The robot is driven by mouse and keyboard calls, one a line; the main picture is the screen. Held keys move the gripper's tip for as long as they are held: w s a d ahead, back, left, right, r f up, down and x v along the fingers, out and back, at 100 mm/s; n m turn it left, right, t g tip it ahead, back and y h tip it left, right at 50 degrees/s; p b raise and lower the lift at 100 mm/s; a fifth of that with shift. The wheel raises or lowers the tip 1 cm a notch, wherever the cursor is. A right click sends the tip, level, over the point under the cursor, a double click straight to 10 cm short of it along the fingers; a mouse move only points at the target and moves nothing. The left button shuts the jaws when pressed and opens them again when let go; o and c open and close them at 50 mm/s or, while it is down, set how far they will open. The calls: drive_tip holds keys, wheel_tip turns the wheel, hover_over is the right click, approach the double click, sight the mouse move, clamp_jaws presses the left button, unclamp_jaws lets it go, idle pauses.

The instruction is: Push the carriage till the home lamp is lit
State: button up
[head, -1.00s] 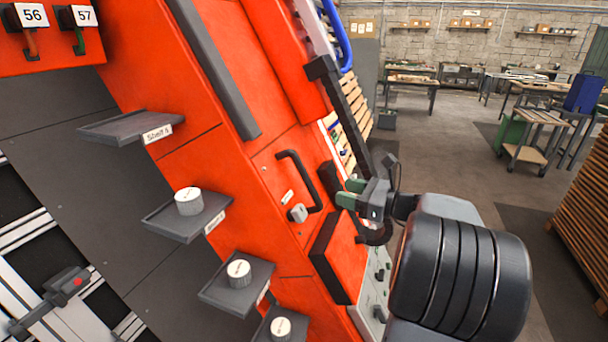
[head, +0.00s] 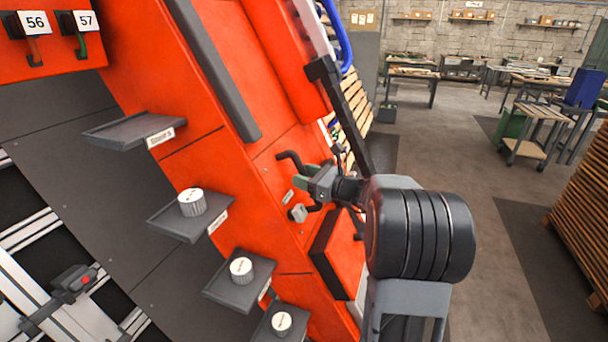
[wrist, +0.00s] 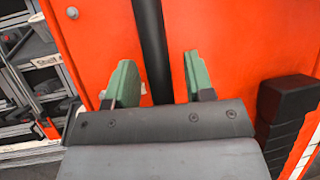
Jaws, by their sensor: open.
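My gripper (head: 305,182) is open in front of a black bar handle (head: 288,156) on the orange panel. In the wrist view its two green-padded fingers (wrist: 160,80) stand apart, with the dark handle bar (wrist: 152,40) between them. The bar does not look gripped. I cannot make out a home lamp in either view.
Small grey shelves (head: 118,137) jut out left of the panel, some with white-topped knobs (head: 192,202). Open floor (head: 500,260) lies to the right.

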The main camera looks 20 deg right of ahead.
drive_tip(key=shift+w+a, duration=0.1)
drive_tip(key=shift+w, duration=0.05)
drive_tip(key=shift+c, duration=0.5)
clamp_jaws()
